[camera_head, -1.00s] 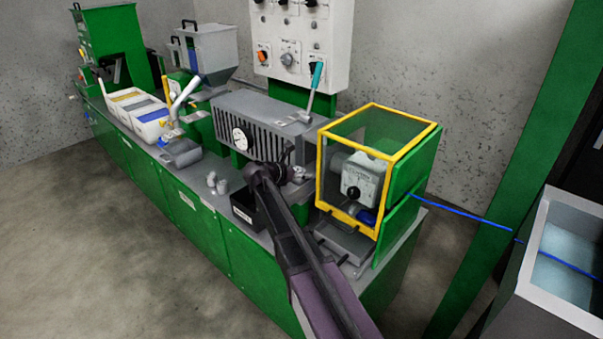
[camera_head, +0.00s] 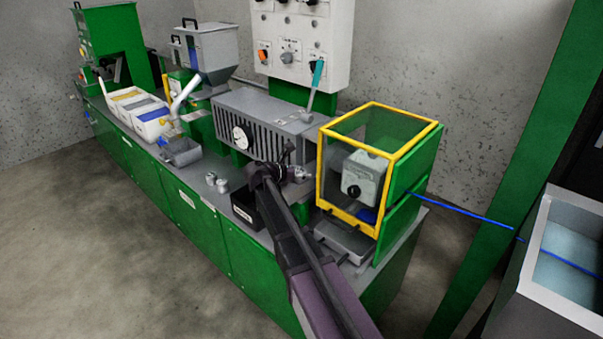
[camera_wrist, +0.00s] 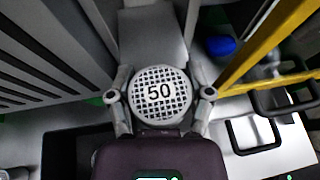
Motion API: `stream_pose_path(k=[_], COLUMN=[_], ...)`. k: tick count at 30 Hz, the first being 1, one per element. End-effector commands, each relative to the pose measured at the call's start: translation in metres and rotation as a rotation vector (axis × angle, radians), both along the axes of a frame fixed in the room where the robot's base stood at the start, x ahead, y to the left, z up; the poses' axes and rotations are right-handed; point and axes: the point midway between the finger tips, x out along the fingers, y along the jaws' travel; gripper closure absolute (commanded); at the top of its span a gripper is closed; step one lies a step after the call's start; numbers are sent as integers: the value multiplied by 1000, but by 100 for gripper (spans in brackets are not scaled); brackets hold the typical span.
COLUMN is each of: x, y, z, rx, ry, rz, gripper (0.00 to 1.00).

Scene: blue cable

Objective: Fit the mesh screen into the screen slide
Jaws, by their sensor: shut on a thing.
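The mesh screen (camera_wrist: 160,93) is a round grey disc with a square grid and the number 50, face on to the wrist camera. My gripper (camera_wrist: 159,96) is shut on it, with one finger at each side of its rim. In the head view my gripper (camera_head: 284,165) is in front of the ribbed grey barrel housing, left of the yellow-framed guard. The screen cannot be made out there. A grey metal part (camera_wrist: 152,42) lies just beyond the disc in the wrist view. I cannot tell whether it is the screen slide or whether the disc touches it.
The yellow-framed guard (camera_head: 347,215) stands close on the right. The ribbed housing (camera_head: 262,125) is behind and left. A black bin (camera_head: 245,206) sits below left of my gripper. Black handles (camera_wrist: 255,134) show at right in the wrist view. Small grey fittings (camera_head: 216,182) lie on the bench.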

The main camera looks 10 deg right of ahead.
Motion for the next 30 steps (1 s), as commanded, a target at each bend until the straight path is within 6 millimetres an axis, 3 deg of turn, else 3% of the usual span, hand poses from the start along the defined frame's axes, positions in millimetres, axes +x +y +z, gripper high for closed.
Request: stream_pose_path(k=[11, 12, 14, 15, 30], x=[0, 0, 0, 0, 0], y=[0, 0, 0, 0, -1], z=[-2, -2, -2, -2, -1], rx=[0, 0, 0, 0, 0], ry=[0, 0, 0, 0, 0], rz=[0, 0, 0, 0, -1], gripper=[89, 22, 4, 0, 0])
